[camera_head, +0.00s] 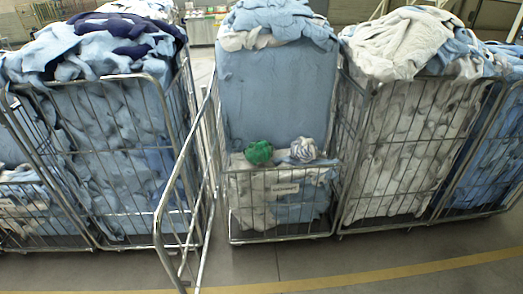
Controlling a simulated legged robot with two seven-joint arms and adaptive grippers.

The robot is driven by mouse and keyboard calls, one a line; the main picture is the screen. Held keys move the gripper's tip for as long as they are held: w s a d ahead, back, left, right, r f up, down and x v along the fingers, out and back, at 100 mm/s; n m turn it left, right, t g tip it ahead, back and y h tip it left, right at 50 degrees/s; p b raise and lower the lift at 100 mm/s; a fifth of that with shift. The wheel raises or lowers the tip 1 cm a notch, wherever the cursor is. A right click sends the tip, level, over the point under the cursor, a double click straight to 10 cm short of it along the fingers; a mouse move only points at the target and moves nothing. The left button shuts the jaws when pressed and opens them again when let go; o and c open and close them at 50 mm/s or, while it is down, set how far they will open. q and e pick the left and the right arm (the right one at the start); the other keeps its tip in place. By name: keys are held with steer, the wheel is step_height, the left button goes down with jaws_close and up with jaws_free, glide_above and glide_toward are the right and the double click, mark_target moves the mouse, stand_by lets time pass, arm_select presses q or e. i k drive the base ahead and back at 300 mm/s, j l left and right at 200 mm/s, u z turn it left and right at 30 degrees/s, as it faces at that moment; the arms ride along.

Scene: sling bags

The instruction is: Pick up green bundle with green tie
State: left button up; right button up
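The green bundle (259,152) is a small, round, crumpled knot of cloth. It sits at the front of the middle cage cart (282,174), just above the top bar of its low front panel, in front of a tall block of blue cloth (275,100). A separate green tie cannot be made out at this size. A white and grey-blue knotted bundle (302,149) lies a little to its right. Neither of my grippers is in view.
An open cage gate (168,205) sticks out at the front left of the middle cart. Full laundry carts stand left (135,160) and right (400,150), close beside it. Grey floor (300,262) with a yellow line lies free in front.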

mark_target(259, 151)
steer(key=i+l+u, duration=0.15)
steer(key=i+l, duration=0.15)
steer(key=i+l+u, duration=0.35)
steer(key=i+l, duration=0.15)
steer(key=l, duration=0.3)
